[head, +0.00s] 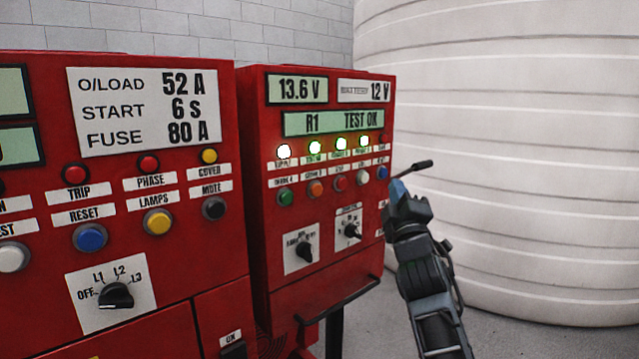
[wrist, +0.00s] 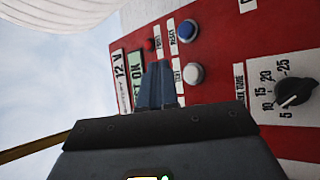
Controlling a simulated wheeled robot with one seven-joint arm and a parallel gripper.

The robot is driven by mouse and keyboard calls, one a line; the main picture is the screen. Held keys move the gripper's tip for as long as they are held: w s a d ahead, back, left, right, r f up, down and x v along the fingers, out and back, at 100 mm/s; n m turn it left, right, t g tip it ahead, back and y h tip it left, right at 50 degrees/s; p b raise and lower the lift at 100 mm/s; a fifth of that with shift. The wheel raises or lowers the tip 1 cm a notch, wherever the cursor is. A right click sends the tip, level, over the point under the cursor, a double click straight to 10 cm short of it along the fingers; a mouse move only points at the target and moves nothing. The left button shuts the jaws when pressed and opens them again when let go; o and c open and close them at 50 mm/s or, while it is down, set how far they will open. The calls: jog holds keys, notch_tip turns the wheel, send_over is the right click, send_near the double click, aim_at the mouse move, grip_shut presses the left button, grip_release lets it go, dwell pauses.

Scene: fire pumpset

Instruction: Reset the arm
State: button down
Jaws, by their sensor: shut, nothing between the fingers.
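My arm rises from the lower right of the head view. My gripper (head: 398,188) is beside the right edge of the right red control panel (head: 312,210), close to its blue button (head: 382,173). In the wrist view the gripper's fingers (wrist: 158,84) are together with nothing between them. They point toward the panel, and part of its display and buttons is hidden behind them. I cannot tell whether the fingertips touch the panel.
A left red panel (head: 120,250) carries a dial (head: 116,296) and several buttons. The right panel's screen (head: 333,122) reads "R1 TEST OK", with several lamps lit below. A large white ribbed tank (head: 510,150) stands behind my arm. Grey floor (head: 560,340) shows at the lower right.

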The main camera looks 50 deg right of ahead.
jog(key=s+a+f+t+y, duration=0.25)
jog(key=a+f+y, duration=0.35)
jog(key=a+f, duration=0.5)
jog(key=s+a+f+t+y, duration=0.1)
jog(key=s+a+f+y, duration=0.4)
jog(key=a, duration=1.1)
jog(key=s+a+f+m+g+y, duration=0.1)
jog(key=s+a+f+y, duration=0.1)
jog(key=s+a, duration=0.5)
jog(key=s+a+f+m+g+y, duration=0.1)
jog(key=s+a+f+m+y, duration=0.1)
jog(key=s+a+y, duration=0.3)
jog(key=shift+s+a+f+m, duration=0.3)
jog(key=shift+s+a, duration=1.25)
jog(key=shift+s, duration=1.9)
jog(key=shift+g, duration=0.25)
